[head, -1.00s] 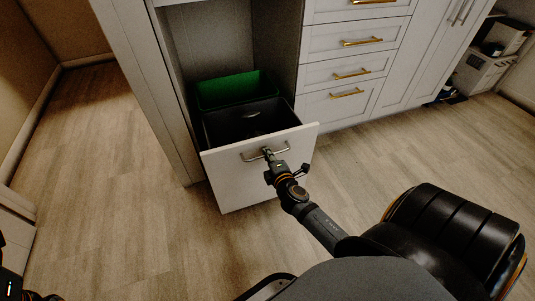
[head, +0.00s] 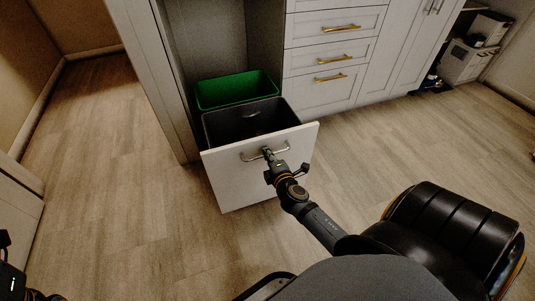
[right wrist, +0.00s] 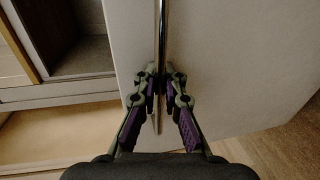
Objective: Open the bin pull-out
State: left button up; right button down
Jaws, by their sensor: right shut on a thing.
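The bin pull-out (head: 235,182) has a white front panel and stands well out from its cabinet. Behind the panel sit a dark grey bin (head: 225,127) and a green-rimmed bin (head: 215,98). A metal bar handle (head: 250,158) runs across the panel's upper part. My right gripper (head: 268,153) is shut on this handle. In the right wrist view the bar (right wrist: 161,30) passes between the fingers of the gripper (right wrist: 158,90). Part of my left gripper (head: 8,265) shows at the lower left edge, away from the pull-out; its fingertips are not clear.
White drawers with brass handles (head: 331,77) stand to the right of the pull-out, closed. A tall white cabinet side panel (head: 150,80) is on its left. The wooden floor (head: 110,160) is clear on both sides. An appliance (head: 470,60) stands at the far right.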

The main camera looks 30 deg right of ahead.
jog(key=shift+s, duration=0.3)
jog(key=c, duration=1.8)
grip_release()
jog(key=shift+o, duration=0.2)
jog(key=v, duration=1.2)
jog(key=shift+a, duration=0.1)
